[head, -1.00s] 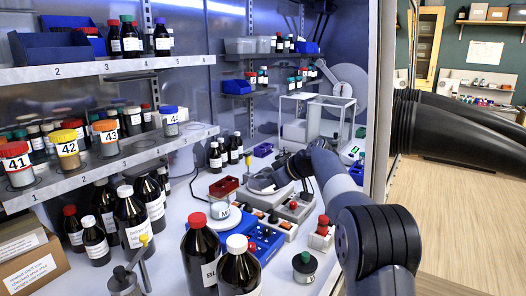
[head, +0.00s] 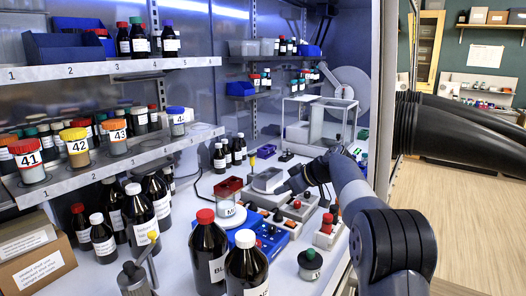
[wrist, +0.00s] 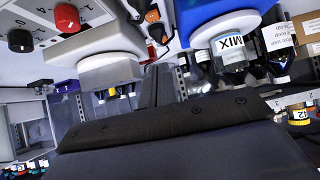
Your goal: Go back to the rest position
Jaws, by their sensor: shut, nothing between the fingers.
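My gripper (head: 284,190) is at the end of my arm, low over the bench among the small bench devices in the head view. Its fingertips are small and dark there. In the wrist view my gripper's dark body fills the lower part, with the narrow fingers (wrist: 160,84) together and nothing between them. The jar marked MIX (head: 227,208) stands on the blue device (head: 262,240), left of my gripper and apart from it. The jar also shows in the wrist view (wrist: 232,45).
Dark bottles with red (head: 208,250) and white caps (head: 246,268) stand at the front. Shelves with numbered jars (head: 78,148) line the left. A clear balance enclosure (head: 320,122) stands at the back. Black glove sleeves (head: 460,125) reach in from the right.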

